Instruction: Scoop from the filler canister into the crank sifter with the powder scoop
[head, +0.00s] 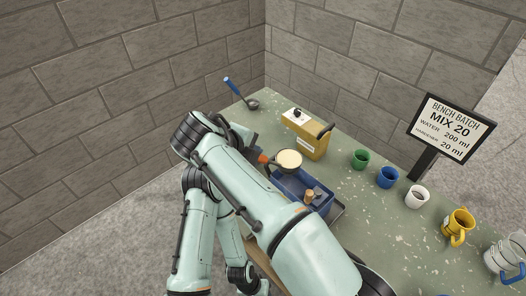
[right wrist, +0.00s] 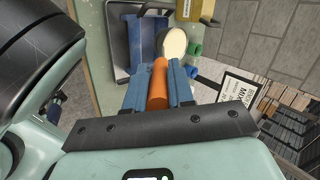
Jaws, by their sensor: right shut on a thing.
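My right gripper (right wrist: 158,90) is shut on the orange handle of what looks like the powder scoop (right wrist: 173,44). The scoop's round bowl shows a level cream surface. In the head view the scoop (head: 289,159) is at the far edge of a blue tray (head: 288,189); I cannot tell if they touch. My arm hides the right gripper there. My left gripper is not in view.
A blue-handled ladle (head: 252,104) lies at the far left corner. A wooden-knobbed object (head: 309,196) sits in the tray. A row of green (head: 361,158), blue (head: 387,177), white (head: 417,196) and yellow (head: 458,225) cups runs right. A sign (head: 452,127) stands behind.

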